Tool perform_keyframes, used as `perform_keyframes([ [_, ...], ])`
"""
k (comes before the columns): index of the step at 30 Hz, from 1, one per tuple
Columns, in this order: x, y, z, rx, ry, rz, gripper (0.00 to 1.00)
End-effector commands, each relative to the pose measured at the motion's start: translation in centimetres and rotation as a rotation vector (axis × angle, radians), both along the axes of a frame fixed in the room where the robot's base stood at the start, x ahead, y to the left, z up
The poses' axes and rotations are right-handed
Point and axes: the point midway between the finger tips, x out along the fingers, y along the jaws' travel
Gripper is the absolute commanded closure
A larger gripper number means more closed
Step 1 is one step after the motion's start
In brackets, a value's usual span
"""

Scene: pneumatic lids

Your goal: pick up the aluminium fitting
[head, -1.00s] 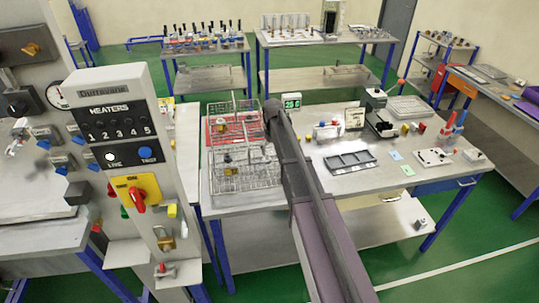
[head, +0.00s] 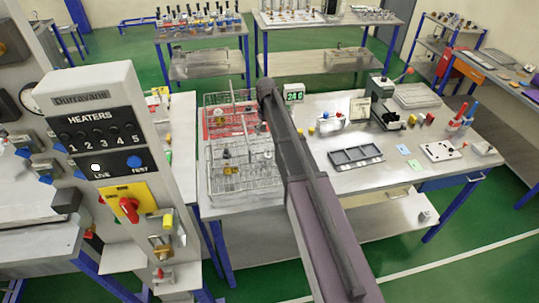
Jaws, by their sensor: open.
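I cannot pick out the aluminium fitting for certain at this size. Wire baskets (head: 245,185) on the left part of the workbench (head: 300,146) hold small yellow and dark pieces, too small to name. Several more small parts stand toward the back and right of the bench. My arm rises from the bottom edge across the middle of the head view to a dark rounded joint over the baskets. It covers part of the baskets and bench. My gripper does not show.
A heater control panel (head: 102,130) stands close on the left. On the bench are a black compartment tray (head: 356,156), a green-lit display (head: 293,92) and a dark lever press (head: 384,105). Other benches stand behind and at right.

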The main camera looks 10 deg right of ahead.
Motion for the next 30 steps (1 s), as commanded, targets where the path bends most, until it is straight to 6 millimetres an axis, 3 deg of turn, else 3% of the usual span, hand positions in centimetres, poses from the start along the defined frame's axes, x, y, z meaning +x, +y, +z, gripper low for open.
perform_keyframes([
  [11, 0.0, -1.1, -0.7, 0.0, 0.0, -0.013, 0.03],
  [30, 0.0, -1.3, -5.5, 0.0, 0.0, -0.015, 0.03],
])
